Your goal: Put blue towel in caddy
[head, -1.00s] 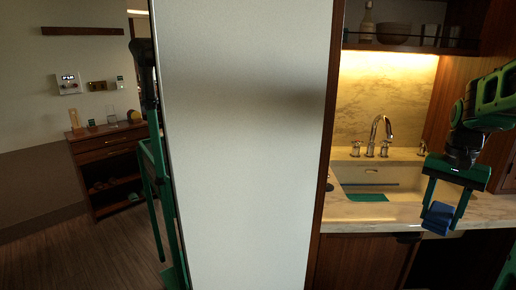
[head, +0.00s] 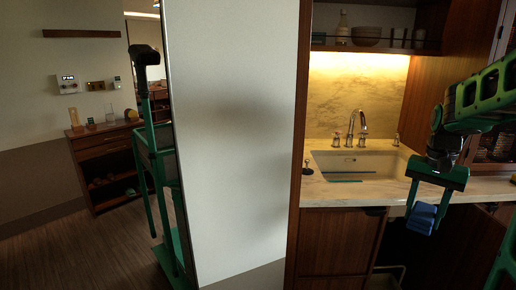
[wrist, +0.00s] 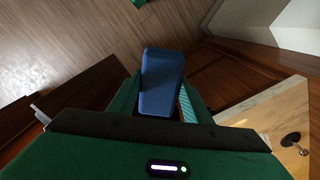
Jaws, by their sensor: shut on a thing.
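My gripper (head: 422,205) is at the right of the head view, in front of the counter's front edge. It is shut on the blue towel (head: 421,218), a small folded block that hangs just below the fingers. In the wrist view the towel (wrist: 162,82) sits between the green fingers, with wooden floor and dark wood beyond it. The towel is clear of the counter. I cannot make out a caddy in either view.
A large pale panel (head: 235,130) fills the middle. The marble counter (head: 318,192) has a sink (head: 385,162) with thin blue and green strips in it. A shelf with bowls (head: 366,36) is above. A wooden cabinet (head: 105,155) stands far left, with open floor (head: 110,250) before it.

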